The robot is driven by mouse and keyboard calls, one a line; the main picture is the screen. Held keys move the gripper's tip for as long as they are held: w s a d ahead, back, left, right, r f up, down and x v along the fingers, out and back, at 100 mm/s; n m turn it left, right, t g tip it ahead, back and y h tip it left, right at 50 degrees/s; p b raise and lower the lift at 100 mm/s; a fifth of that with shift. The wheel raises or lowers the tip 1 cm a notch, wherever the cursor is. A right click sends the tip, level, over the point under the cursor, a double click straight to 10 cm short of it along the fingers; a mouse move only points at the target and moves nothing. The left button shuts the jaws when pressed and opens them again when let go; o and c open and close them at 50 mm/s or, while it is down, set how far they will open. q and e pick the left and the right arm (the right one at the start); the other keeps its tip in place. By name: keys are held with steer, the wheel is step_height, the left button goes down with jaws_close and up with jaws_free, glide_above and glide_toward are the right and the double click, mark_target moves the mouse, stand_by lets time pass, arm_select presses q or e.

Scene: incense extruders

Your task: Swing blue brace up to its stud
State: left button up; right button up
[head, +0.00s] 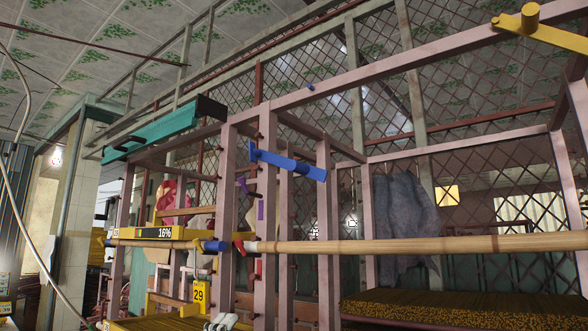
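The blue brace (292,166) is a flat bar in the middle of the head view. Its left end meets a pink-grey upright post, and it slopes slightly down to the right, with a round peg at its right end. A small blue stud (311,87) sits on the sloping top beam, above the brace and apart from it.
A bamboo pole (420,245) crosses in front of the posts at mid height. A yellow brace (540,30) juts out at the upper right. A teal beam (165,130) runs at the upper left. Grey cloth (400,225) hangs behind, before wire mesh.

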mark_target(288, 163)
arm_select(q)
steer(key=s+d+r+m+g+h, duration=0.2)
steer(key=s+d+r+m+g, duration=0.3)
steer(key=r+m+g, duration=0.45)
steer(key=s+d+r+m+g+h, duration=0.1)
steer(key=s+d+r+m+g, duration=0.4)
steer(key=m, duration=0.7)
steer(key=s+a+r+n+t+y, duration=0.35)
steer(key=a+r+t+y, duration=0.45)
steer(key=a+r+y, duration=0.4)
steer(key=w+d+p, duration=0.2)
steer(key=w+d, duration=0.1)
steer(key=w, duration=0.2)
steer(key=w+d+h+p, duration=0.1)
steer(key=w+d+p, duration=0.1)
steer(key=w+d, duration=0.2)
steer(key=w+d+r+h+p, duration=0.1)
steer(key=w+d+p, duration=0.2)
steer(key=w, duration=0.2)
steer(key=shift+w+d, duration=0.35)
steer(key=shift+d, duration=0.05)
steer(key=shift+f, duration=0.1)
arm_select(e)
step_height(288, 163, up, 7)
steer(key=shift+a, duration=0.2)
steer(key=shift+f, duration=0.1)
